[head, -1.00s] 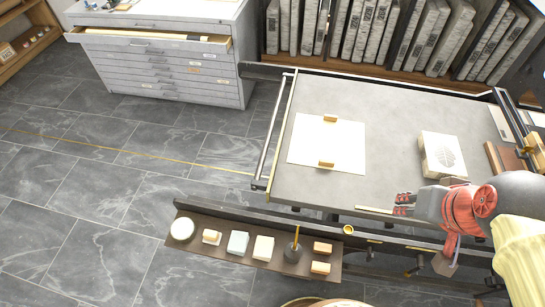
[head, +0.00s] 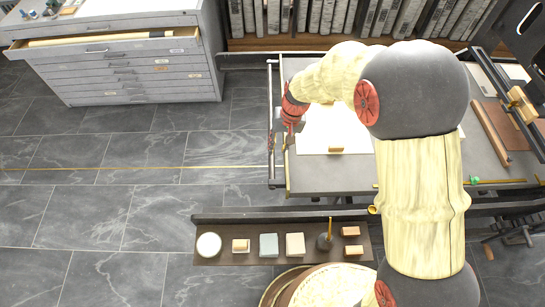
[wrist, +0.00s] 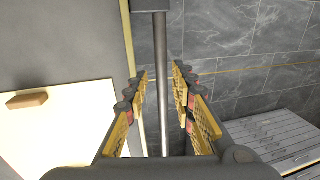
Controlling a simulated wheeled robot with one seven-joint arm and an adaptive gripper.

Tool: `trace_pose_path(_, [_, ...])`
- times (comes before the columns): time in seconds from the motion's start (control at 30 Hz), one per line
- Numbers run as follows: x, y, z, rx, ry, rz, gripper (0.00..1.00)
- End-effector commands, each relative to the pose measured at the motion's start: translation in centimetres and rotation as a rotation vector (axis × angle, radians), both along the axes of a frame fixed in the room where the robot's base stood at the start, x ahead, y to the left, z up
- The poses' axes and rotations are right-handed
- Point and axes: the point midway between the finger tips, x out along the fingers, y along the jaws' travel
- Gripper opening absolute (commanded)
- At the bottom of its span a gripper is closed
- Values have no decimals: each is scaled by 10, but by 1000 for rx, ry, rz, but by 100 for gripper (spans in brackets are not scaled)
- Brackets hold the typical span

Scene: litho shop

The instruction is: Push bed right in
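The press bed (head: 310,174) is a grey slab whose left end bears a metal handle bar (head: 271,88). A white sheet (head: 318,142) lies on the bed, with a wooden block (head: 336,150) visible on it. My gripper (head: 284,138) is at the left end of the bed, over the handle bar. In the wrist view the bar (wrist: 163,95) runs between the two fingers of my gripper (wrist: 160,72), with a gap on both sides. The gripper is open. My arm hides much of the bed's middle.
A narrow shelf (head: 225,257) with a tin, blocks and a brush stands in front of the bed. A drawer cabinet (head: 135,75) with its top drawer open is at the back left. Upright slabs (head: 330,18) line the back. The tiled floor at left is clear.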

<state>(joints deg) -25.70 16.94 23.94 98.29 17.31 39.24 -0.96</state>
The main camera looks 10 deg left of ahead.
Motion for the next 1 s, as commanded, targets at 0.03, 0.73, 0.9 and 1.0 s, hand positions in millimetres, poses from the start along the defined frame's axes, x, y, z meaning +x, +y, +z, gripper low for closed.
trace_pose_path(0.03, [0,4,-5,-1,4,3,25])
trace_pose_path(0.73, [-4,19,-84,-2,8,5,25])
trace_pose_path(0.9, [-4,20,-85,-1,7,5,25])
trace_pose_path(1.0, [-4,20,-85,-1,7,4,25])
